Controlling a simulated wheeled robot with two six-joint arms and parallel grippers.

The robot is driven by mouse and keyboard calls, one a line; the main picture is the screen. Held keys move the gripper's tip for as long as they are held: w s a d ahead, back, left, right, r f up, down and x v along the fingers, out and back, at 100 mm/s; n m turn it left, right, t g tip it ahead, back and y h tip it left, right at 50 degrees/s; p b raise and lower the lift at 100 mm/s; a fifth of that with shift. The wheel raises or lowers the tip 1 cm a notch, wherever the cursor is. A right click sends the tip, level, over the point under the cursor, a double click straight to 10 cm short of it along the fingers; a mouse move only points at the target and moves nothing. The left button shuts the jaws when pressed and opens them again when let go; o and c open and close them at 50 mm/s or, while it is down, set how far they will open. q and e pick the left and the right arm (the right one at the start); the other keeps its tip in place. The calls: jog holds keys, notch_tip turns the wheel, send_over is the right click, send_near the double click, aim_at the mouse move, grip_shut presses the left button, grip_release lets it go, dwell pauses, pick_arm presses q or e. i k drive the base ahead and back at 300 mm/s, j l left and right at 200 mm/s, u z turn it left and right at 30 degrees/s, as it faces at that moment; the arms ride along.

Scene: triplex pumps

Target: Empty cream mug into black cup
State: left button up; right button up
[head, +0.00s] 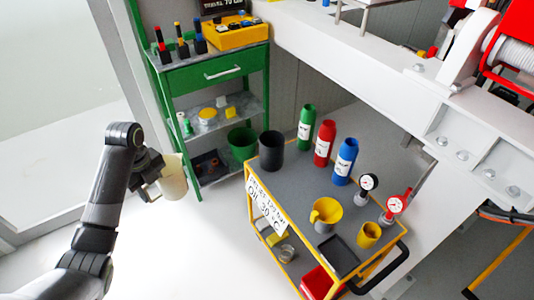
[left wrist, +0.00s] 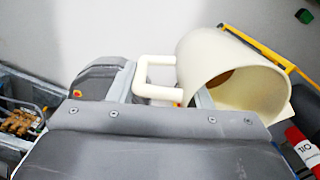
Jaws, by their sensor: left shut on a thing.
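The cream mug (head: 173,178) is held in my left gripper (head: 153,180), in the air left of the yellow cart. The left wrist view shows the mug (left wrist: 232,68) with its handle (left wrist: 150,76) between the fingers of my left gripper (left wrist: 165,92). Its mouth faces that camera, and something brown shows inside. The exact tilt of the mug is hard to tell. The black cup (head: 271,150) stands upright at the far left corner of the cart top, to the right of the mug and apart from it. The inside of the cup is dark. My right gripper is not in view.
The cart (head: 290,185) also bears green (head: 306,127), red (head: 324,143) and blue (head: 345,161) bottles, a yellow funnel (head: 326,211) and gauges (head: 396,205). A green shelf (head: 222,77) stands behind. The floor between mug and cart is clear.

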aim_at(271, 142)
jog(key=i+j, duration=0.1)
jog(key=j, duration=0.45)
jog(key=i+j, duration=0.15)
jog(key=j, duration=0.35)
jog(key=i+j+z, duration=0.1)
jog(key=j, duration=0.45)
jog(key=j+z, duration=0.1)
jog(key=z, duration=1.55)
